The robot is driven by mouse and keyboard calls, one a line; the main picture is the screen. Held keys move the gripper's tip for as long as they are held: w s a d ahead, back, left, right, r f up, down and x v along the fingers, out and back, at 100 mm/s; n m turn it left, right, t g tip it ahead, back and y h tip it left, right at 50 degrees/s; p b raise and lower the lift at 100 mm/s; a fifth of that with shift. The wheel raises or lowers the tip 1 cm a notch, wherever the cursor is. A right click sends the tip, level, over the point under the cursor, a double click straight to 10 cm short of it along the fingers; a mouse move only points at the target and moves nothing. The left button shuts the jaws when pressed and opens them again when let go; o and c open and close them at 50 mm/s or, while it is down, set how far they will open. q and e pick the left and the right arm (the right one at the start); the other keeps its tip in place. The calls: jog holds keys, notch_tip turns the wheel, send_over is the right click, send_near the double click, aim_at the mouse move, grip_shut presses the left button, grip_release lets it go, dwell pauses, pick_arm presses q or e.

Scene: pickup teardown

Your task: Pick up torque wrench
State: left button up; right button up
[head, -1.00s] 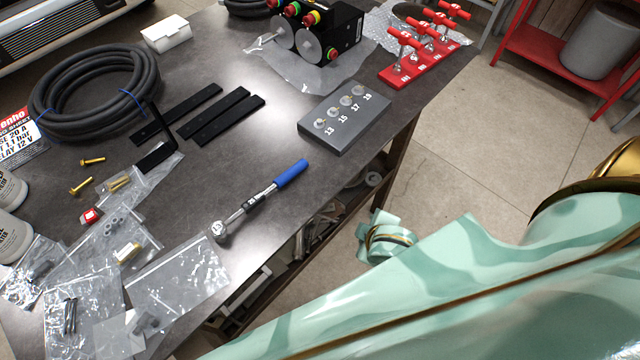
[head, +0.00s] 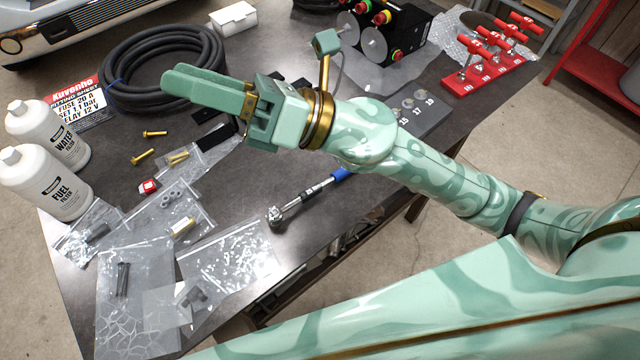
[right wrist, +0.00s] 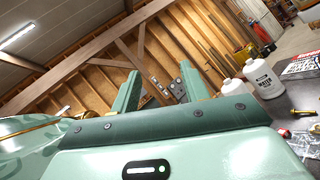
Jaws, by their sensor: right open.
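The torque wrench (head: 299,204) lies on the dark table near its front edge. Its silver ratchet head points to the lower left. Most of its blue handle is hidden behind my right forearm; a bit of blue shows beside the arm. My right gripper (head: 205,88) is above the table, left of and beyond the wrench, with its fingers pointing left over the hose coil. In the right wrist view its two fingers (right wrist: 156,92) stand apart with nothing between them. My left gripper is not seen.
Plastic bags of small parts (head: 232,258) lie left of and in front of the wrench. A grey socket block (head: 425,122) is partly behind my right arm. White filter bottles (head: 45,182) stand at the left edge. A black hose coil (head: 165,65) lies at the back.

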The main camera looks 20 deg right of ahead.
jog(key=s+a+f+n+g+h, duration=0.2)
jog(key=s+f+n+g+h, duration=0.2)
jog(key=f+n+g+h, duration=0.7)
jog(key=w+d+f+n+t+h, duration=0.1)
jog(key=w+d+f+n+h, duration=0.15)
jog(key=d, duration=0.25)
jog(key=w+d+f+n+t+h, duration=0.1)
jog(key=w+d+f+n+h, duration=0.15)
jog(key=d, duration=0.35)
jog(key=w+d+m+t+h, duration=0.1)
jog(key=w+d+h, duration=0.15)
jog(key=d, duration=0.45)
jog(key=w+d+h, duration=0.1)
jog(key=d+h, duration=0.2)
jog(key=d, duration=0.3)
jog(key=shift+m+h, duration=0.25)
jog(key=shift+m, duration=0.05)
jog(key=f, duration=0.3)
jog(key=f+b, duration=0.1)
jog(key=f, duration=0.6)
jog(key=shift+w+d+b, duration=0.25)
jog(key=shift+b, duration=0.05)
jog(key=f, duration=0.1)
jog(key=a+f, duration=0.1)
jog(key=f, duration=0.1)
jog(key=f+b, duration=0.1)
jog(key=f, duration=0.1)
jog(key=shift+w+a, duration=0.15)
jog(key=shift+a, duration=0.1)
jog(key=shift+f, duration=0.4)
